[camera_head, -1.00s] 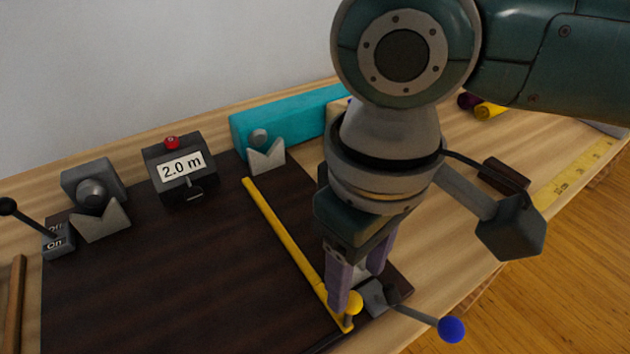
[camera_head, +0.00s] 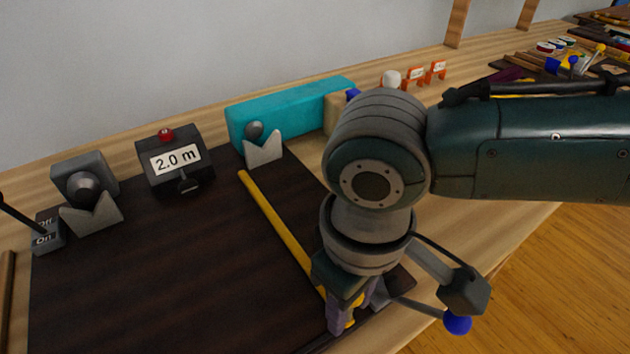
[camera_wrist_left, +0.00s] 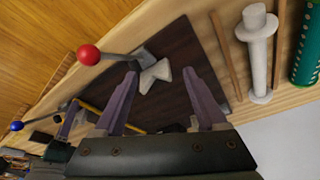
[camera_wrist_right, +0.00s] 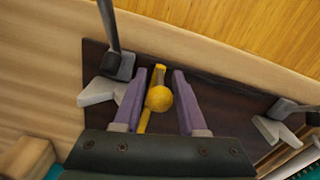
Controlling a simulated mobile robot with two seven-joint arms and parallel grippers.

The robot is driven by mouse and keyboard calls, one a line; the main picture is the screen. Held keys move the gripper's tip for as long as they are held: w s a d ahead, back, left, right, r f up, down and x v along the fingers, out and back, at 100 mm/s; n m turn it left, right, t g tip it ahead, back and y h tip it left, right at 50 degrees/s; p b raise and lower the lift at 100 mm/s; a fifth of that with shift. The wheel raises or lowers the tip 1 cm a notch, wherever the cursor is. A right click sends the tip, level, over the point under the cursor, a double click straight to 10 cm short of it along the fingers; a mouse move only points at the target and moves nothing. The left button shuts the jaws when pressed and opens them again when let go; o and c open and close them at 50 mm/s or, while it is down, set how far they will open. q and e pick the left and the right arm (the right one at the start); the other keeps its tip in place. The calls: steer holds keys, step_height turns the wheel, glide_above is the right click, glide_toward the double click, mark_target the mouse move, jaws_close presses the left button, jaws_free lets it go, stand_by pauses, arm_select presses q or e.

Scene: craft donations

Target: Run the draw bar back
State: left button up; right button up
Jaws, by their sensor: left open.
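The yellow draw bar (camera_head: 275,222) lies across the dark board (camera_head: 150,270), running from near the teal box toward the front edge. Its round yellow knob (camera_wrist_right: 158,98) stands at the front end, between the fingers of my right gripper (camera_wrist_right: 159,74). That gripper is open, with a finger on each side of the knob and a visible gap on the right. In the head view my right gripper (camera_head: 352,320) points down and partly hides the knob. My left gripper (camera_wrist_left: 160,73) is open and empty, seen only in the left wrist view, over the board.
A display reading 2.0 m (camera_head: 176,160) stands at the board's back. Grey V-shaped clamps (camera_head: 263,150) sit at the corners. A blue-knobbed lever (camera_head: 457,323) is beside my right gripper; a red-knobbed lever (camera_wrist_left: 90,54) is near my left. An Off/On switch (camera_head: 46,232) is at far left.

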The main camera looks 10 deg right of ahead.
jaws_close()
stand_by(1.1)
